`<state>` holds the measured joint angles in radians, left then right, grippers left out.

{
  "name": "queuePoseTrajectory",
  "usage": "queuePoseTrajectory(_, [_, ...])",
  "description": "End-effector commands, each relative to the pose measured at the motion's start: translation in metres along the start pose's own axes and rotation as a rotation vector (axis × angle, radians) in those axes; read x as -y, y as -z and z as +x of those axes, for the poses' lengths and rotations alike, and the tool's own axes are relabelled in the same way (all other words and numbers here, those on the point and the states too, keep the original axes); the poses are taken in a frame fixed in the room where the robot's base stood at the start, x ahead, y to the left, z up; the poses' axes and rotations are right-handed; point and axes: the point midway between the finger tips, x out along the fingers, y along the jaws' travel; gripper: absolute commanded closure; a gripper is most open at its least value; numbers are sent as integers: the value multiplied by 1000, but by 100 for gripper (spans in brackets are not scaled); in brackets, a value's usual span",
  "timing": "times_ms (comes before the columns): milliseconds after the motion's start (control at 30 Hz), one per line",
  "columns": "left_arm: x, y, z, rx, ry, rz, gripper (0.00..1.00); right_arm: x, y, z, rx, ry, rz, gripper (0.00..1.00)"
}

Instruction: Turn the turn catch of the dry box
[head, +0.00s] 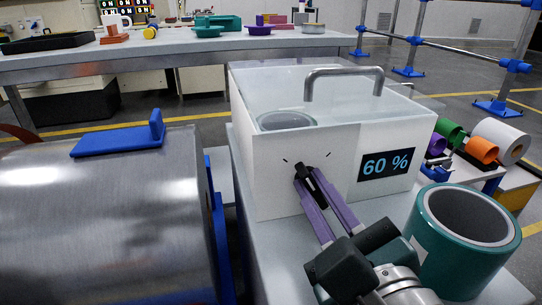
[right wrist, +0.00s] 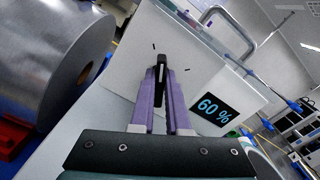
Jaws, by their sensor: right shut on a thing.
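The dry box (head: 290,180) is a white box with a clear lid, a grey handle and a "60 %" display on its front. Its small black turn catch (head: 301,168) is on the front face, left of the display, between two short dark marks. In the head view the catch leans with its top to the left. My right gripper (head: 311,184) has its purple fingers closed on the catch, partly hiding it. The right wrist view shows the catch (right wrist: 161,62) between the fingertips (right wrist: 160,84). My left gripper is in neither view.
A large metal roll (head: 100,220) with a blue piece on top stands left of the box. A teal roll (head: 460,245) stands close right of my gripper. Coloured rolls (head: 482,148) lie farther right. A table (head: 190,52) with small items is behind.

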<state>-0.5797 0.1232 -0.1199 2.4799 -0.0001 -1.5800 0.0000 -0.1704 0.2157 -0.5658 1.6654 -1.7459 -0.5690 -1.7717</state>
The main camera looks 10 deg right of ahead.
Motion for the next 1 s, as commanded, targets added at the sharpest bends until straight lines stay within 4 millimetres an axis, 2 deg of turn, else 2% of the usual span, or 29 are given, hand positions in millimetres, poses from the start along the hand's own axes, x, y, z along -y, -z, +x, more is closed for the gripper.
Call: queuePoseTrajectory(1000, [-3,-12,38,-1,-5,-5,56,3,4,0,0,-1,961,100])
